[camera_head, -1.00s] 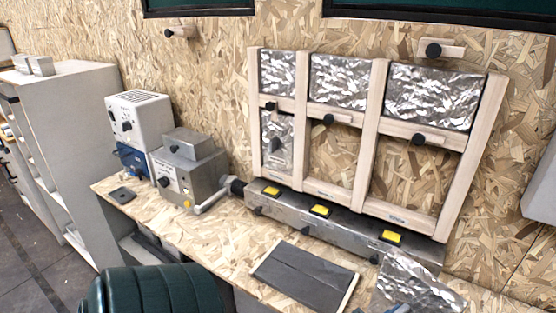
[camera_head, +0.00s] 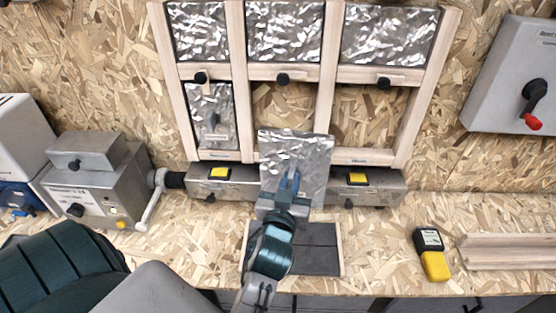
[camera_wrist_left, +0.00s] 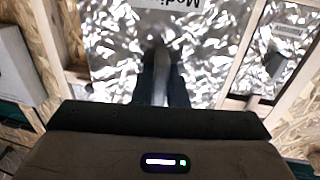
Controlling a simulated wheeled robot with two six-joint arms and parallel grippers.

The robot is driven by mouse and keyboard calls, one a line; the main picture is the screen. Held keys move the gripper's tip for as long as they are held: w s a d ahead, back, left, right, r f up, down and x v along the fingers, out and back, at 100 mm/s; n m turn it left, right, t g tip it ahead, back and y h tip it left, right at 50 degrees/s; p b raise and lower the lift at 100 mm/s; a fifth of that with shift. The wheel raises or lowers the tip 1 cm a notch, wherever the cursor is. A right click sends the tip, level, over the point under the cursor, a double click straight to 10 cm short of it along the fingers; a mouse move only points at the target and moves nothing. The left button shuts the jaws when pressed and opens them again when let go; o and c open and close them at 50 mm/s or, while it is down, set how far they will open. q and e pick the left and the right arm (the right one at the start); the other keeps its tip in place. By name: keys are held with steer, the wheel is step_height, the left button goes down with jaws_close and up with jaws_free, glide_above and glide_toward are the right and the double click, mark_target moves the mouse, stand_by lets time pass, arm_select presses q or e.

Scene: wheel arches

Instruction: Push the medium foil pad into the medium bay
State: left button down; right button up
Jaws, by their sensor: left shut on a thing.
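My left gripper (camera_head: 285,190) is shut on the medium foil pad (camera_head: 296,152), a crinkled silver sheet held upright in front of the wooden frame. In the left wrist view the pad (camera_wrist_left: 206,62) fills the middle, with a partly cut-off label beginning "Medi", and the gripper fingers (camera_wrist_left: 162,75) meet it. The medium bay (camera_head: 283,108) is the middle lower opening of the frame. The pad overlaps its lower part and hides its bottom rail; the depth gap between pad and bay cannot be told. My right gripper is not in view.
A foil pad (camera_head: 212,120) fills the left lower bay; the right lower bay (camera_head: 365,120) is open. A metal rail with yellow labels (camera_head: 357,179) runs below the frame. A dark panel (camera_head: 318,240) and a yellow meter (camera_head: 431,254) lie on the bench.

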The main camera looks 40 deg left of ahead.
mark_target(280, 160)
arm_select(q)
steer(key=a+r, duration=0.1)
steer(key=r+n+y, duration=0.1)
steer(key=a+r+g+y, duration=0.1)
steer(key=shift+s+a+r+n+p, duration=0.15)
steer(key=shift+a+r+n+p, duration=0.15)
steer(key=shift+n, duration=0.1)
steer(key=shift+a+y, duration=0.2)
steer(key=shift+y, duration=0.2)
steer(key=shift+w+a, duration=0.3)
steer(key=shift+w, duration=0.35)
steer(key=shift+x, duration=0.75)
steer(key=x, duration=1.3)
steer(key=shift+w+a+f, duration=0.15)
steer(key=shift+w+f, duration=0.05)
steer(key=shift+f, duration=0.05)
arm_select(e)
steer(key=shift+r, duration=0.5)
